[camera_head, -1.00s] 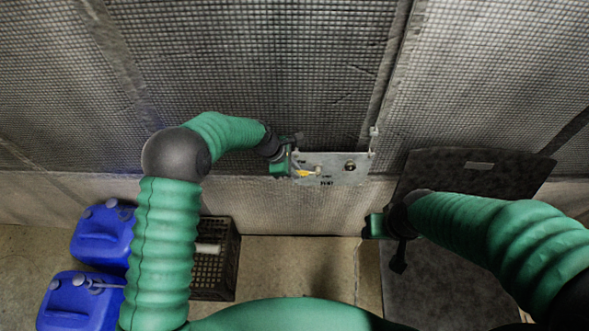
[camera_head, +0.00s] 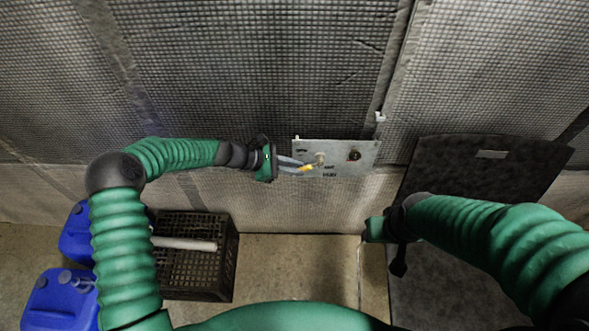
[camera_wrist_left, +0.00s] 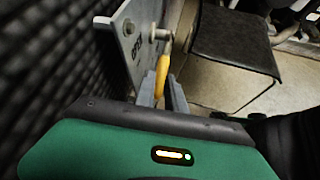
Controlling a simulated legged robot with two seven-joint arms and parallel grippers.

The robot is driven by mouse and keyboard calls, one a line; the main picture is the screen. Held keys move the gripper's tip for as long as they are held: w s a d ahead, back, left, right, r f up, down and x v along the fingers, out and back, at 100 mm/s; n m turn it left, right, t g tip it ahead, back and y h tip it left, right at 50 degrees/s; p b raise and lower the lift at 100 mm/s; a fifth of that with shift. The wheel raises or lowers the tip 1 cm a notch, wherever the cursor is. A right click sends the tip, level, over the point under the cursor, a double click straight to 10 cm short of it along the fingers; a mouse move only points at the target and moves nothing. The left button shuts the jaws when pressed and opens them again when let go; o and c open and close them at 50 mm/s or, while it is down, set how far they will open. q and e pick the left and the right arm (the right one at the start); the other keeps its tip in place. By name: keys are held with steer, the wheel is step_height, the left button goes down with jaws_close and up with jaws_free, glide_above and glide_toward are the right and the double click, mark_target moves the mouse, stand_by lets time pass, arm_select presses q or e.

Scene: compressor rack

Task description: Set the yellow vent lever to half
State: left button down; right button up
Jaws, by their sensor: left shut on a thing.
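The yellow vent lever (camera_head: 306,169) sticks out to the left from its pivot on a grey metal panel on the wall. In the head view it slopes slightly down toward its outer end. My left gripper (camera_head: 298,167) comes from the left with its fingers shut on the lever's outer end. The left wrist view shows the yellow lever (camera_wrist_left: 162,76) between the grey fingertips (camera_wrist_left: 161,92). The panel (camera_head: 346,150) has printed labels, too small to read fully. My right gripper (camera_head: 374,229) hangs apart from the panel, lower right; its fingers are not clear.
A black crate (camera_head: 195,275) with a pale tube stands on the floor, near blue canisters (camera_head: 62,296). A dark board (camera_head: 470,190) leans at the right. Floor below the panel is clear.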

arm_select(q)
steer(key=shift+d+f+h+b, duration=0.1)
steer(key=shift+f+h+b, duration=0.85)
steer(key=shift+h, duration=0.15)
steer(key=c, duration=1.7)
jaws_free()
steer(key=shift+r, duration=0.15)
steer(key=p+v, duration=0.1)
steer(key=v, duration=0.7)
steer(key=p+v, duration=0.1)
steer(key=v, duration=0.7)
steer(key=shift+s+a+p, duration=0.15)
steer(key=shift+a+p, duration=0.25)
steer(key=shift+a, duration=0.05)
steer(key=shift+s+d, duration=0.1)
